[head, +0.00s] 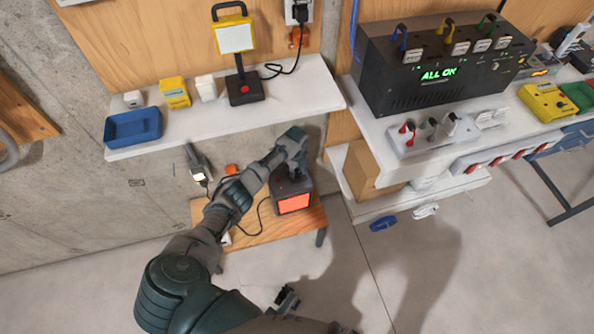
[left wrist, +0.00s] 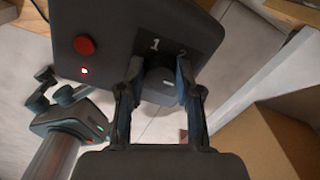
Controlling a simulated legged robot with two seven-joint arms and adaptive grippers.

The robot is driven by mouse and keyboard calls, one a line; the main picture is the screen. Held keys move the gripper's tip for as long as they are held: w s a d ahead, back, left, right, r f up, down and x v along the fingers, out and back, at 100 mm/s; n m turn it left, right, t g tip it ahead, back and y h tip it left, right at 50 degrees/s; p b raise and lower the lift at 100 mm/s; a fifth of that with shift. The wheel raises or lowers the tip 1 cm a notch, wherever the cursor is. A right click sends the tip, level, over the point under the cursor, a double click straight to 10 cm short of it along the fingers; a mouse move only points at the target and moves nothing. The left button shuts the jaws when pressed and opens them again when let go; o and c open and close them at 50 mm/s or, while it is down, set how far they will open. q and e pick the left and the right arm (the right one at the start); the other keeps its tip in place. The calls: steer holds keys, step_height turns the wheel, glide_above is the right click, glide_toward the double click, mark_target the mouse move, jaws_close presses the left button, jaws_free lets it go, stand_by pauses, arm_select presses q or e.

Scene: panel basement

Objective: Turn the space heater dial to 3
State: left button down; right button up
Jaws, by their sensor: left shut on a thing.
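The space heater (head: 278,190) is a dark box with a glowing orange-red front, standing on a low wooden bench. In the left wrist view its dark top (left wrist: 120,25) shows a red button, a small lit red light and the numbers 1 and 2; no 3 shows. My left gripper (head: 288,172) reaches down onto the heater top. In the left wrist view the left gripper (left wrist: 158,85) is shut on the dark dial (left wrist: 158,78), just below the numbers. A small pale mark shows near the dial; its setting is unclear. My right gripper (head: 287,298) is low, away from the heater, with fingers apart.
The wooden bench (head: 255,235) carries the heater and a cable. A white shelf (head: 285,100) with a work lamp (head: 240,85) and a blue tray (head: 133,126) is above. A cardboard box (head: 368,175) sits close right of the heater. Floor in front is clear.

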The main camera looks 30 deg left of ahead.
mark_target(296, 172)
arm_select(q)
steer(key=shift+s+f, duration=0.15)
steer(key=shift+s, duration=0.05)
steer(key=c, duration=0.8)
jaws_free()
steer(key=shift+o, duration=0.2)
steer(key=shift+w+a, duration=0.1)
steer(key=shift+r, duration=0.35)
step_height(296, 172, up, 11)
steer(key=shift+r, duration=0.15)
